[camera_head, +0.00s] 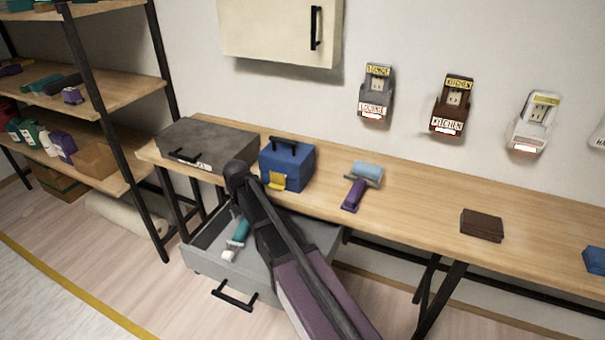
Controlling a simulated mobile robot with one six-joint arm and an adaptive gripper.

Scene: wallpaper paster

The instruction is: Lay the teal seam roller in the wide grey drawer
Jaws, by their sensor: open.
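The wide grey drawer (203,262) is pulled out below the workbench, with its black handle at the front. The teal seam roller (238,236) lies inside it, toward the left, with its pale end (230,256) pointing at the drawer's front. My arm reaches in from the bottom of the picture and crosses over the drawer. My gripper (235,212) points down just above the far end of the roller. It is open, though my wrist and arm hide much of it. I cannot tell whether its fingers touch the roller.
On the wooden bench (410,195) stand a grey case (210,138), a blue toolbox (287,165), a purple-handled roller (355,193) and a brown block (482,224). A loaded shelf rack (95,85) stands at left. The floor left of the drawer is clear.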

